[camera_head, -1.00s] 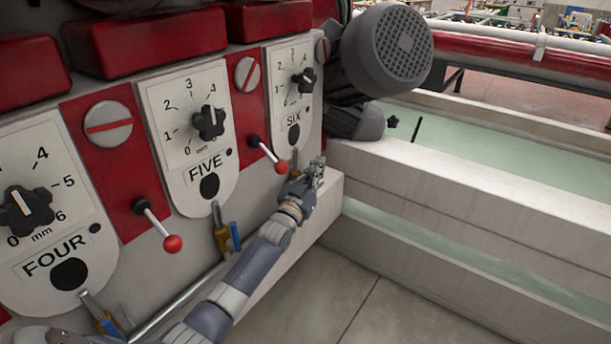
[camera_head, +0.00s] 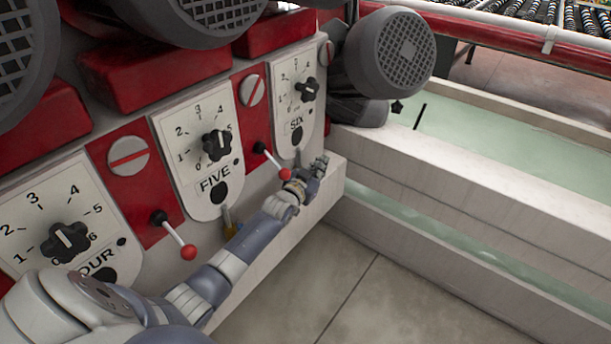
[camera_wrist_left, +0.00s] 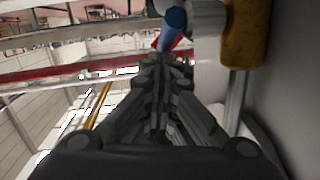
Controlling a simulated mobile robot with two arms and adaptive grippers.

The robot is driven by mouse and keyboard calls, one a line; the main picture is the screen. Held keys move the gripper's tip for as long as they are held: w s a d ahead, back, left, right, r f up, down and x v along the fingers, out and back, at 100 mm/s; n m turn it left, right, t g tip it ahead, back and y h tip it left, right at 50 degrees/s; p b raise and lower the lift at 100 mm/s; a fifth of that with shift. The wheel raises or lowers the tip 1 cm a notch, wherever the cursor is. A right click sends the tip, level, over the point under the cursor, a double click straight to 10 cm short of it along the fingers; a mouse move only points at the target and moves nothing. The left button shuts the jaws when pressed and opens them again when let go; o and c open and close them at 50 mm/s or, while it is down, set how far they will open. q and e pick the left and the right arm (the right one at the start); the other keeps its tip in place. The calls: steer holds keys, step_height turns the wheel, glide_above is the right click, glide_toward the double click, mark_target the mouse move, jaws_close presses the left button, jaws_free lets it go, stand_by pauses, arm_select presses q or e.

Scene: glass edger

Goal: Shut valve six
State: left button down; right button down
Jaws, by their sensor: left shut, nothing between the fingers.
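Panel SIX (camera_head: 297,97), with its black dial, is at the far end of the machine face. My left gripper (camera_head: 320,163) is below and slightly right of it, near the end of the pale ledge. In the left wrist view my left gripper (camera_wrist_left: 160,75) is shut and empty. A blue valve handle (camera_wrist_left: 174,18) shows just past the fingertips, and a brass valve body (camera_wrist_left: 243,35) is to its right. I cannot tell whether the fingers touch the handle. In the head view the valve under panel six is mostly hidden by my gripper. My right gripper is not in view.
Panel FIVE (camera_head: 200,150) and a red-knobbed lever (camera_head: 275,166) are close to my left arm. A second lever (camera_head: 178,238) sticks out nearer. A grey motor (camera_head: 390,50) overhangs at upper right. The pale beam (camera_head: 470,185) runs right; the floor (camera_head: 380,290) is clear.

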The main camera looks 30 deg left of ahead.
arm_select(q)
steer(key=shift+w+f+g, duration=0.1)
steer(key=shift+f+g, duration=0.05)
steer(key=shift+g, duration=0.15)
steer(key=shift+w+f+b, duration=0.35)
steer(key=shift+w+b, duration=0.05)
steer(key=shift+w, duration=0.1)
stand_by(0.5)
stand_by(1.0)
steer(key=s+r, duration=0.1)
steer(key=s, duration=1.1)
steer(key=shift+d+r, duration=0.4)
steer(key=shift+d, duration=0.05)
steer(key=shift+w+f, duration=0.1)
